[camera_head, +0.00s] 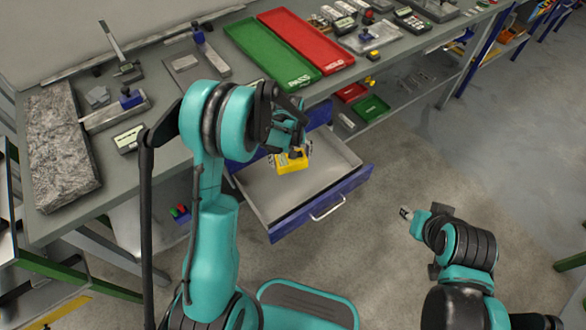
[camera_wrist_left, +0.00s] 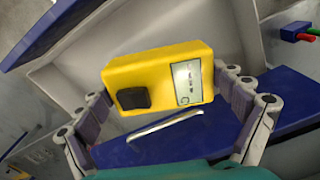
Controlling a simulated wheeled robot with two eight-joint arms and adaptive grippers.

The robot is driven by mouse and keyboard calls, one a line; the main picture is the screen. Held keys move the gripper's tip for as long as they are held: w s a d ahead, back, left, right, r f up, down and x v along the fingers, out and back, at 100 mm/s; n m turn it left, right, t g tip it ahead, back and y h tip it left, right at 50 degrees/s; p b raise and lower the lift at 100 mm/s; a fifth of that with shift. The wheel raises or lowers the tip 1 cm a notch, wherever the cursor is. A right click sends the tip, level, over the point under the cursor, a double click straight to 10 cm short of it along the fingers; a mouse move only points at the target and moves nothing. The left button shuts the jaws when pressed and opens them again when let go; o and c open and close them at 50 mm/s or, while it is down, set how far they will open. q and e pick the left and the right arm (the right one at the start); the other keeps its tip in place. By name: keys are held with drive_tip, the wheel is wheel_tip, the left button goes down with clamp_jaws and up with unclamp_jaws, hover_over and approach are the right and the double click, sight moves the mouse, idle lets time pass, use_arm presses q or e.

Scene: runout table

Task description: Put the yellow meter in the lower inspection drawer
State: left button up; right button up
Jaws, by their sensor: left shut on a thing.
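The yellow meter (camera_head: 291,163) is held in my left gripper (camera_head: 290,152) over the open drawer (camera_head: 325,168) in the head view. In the left wrist view the yellow meter (camera_wrist_left: 160,77) shows its black knob and pale display, with the fingers of my left gripper (camera_wrist_left: 168,105) on both sides of it. The drawer is pulled out below the bench, with a blue front and a silver handle. Its grey floor shows behind the meter. I cannot tell how high the meter is above that floor. My right gripper (camera_head: 407,214) is right of the drawer; its finger state is unclear.
The grey bench (camera_head: 150,160) carries a green tray (camera_head: 270,52), a red tray (camera_head: 306,42), a stone block (camera_head: 58,150) and several instruments. A lower shelf holds small red and green trays (camera_head: 371,108).

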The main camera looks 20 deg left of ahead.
sight(291, 181)
use_arm(q)
drive_tip(key=w+f+n+b, duration=0.1)
drive_tip(key=f+b, duration=0.1)
drive_tip(key=f, duration=0.3)
drive_tip(key=w+f+n+b, duration=0.1)
drive_tip(key=f, duration=0.4)
drive_tip(key=w+a+f+n+b, duration=0.1)
drive_tip(key=f+b, duration=0.1)
drive_tip(key=f, duration=0.4)
drive_tip(key=shift+f+n+b, duration=0.1)
drive_tip(key=shift+n+b, duration=0.2)
drive_tip(key=shift+b, duration=0.05)
drive_tip(key=o, duration=1)
